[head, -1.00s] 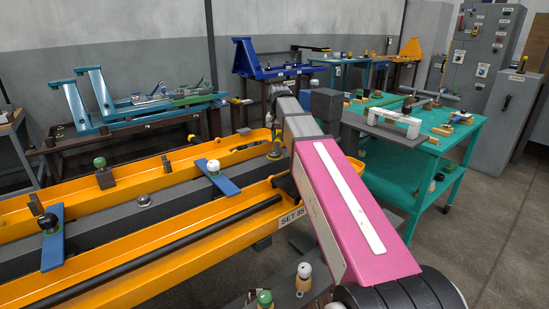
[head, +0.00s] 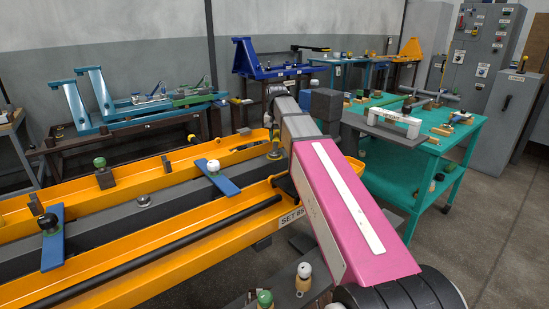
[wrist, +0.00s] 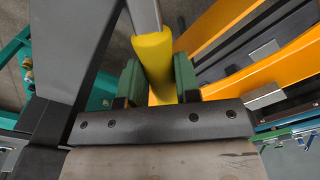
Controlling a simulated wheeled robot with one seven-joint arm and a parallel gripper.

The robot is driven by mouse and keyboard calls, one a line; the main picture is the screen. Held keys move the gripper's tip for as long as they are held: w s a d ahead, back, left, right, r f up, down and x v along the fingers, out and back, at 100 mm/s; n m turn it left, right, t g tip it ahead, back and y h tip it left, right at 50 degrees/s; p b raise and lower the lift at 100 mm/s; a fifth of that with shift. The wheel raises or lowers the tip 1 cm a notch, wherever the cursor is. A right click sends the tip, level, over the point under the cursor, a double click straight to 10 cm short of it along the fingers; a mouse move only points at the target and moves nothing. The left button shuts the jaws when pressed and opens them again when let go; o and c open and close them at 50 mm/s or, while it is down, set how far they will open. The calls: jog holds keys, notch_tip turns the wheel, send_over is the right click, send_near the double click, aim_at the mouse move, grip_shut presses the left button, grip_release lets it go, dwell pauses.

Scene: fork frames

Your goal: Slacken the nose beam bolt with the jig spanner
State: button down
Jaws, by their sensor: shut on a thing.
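In the wrist view my gripper (wrist: 158,84) has its green pads shut on a thick yellow handle (wrist: 153,55), which appears to be the jig spanner's. A grey metal shaft (wrist: 145,14) runs from it toward the top of the picture. The spanner's working end is out of that view. In the head view my arm hides most of the gripper; a small yellow and dark part (head: 276,143) shows beside the arm over the orange jig (head: 150,262). A dark bolt-like piece (head: 143,201) sits on the grey beam (head: 110,219). I cannot tell which bolt is the nose beam bolt.
Blue clamp plates (head: 53,240) with knobs lie across the jig. A teal table (head: 420,158) with several tools stands right of my arm. Open floor (head: 500,220) lies at the right.

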jog(key=shift+a+n, duration=1.4)
dwell(0.6)
jog(key=shift+s+a+n, duration=0.3)
jog(key=shift+a+n, duration=0.6)
jog(key=shift+n, duration=0.05)
jog(key=shift+s+a+n, duration=0.25)
jog(key=shift+a+n, duration=0.6)
jog(key=shift+n, duration=0.1)
dwell(1.3)
jog(key=shift+w+d+m, duration=0.25)
jog(key=shift+d+m, duration=0.2)
jog(key=shift+m, duration=0.05)
jog(key=c, duration=1.6)
grip_release()
grip_shut()
jog(key=shift+d, duration=0.2)
jog(key=shift+r, duration=0.4)
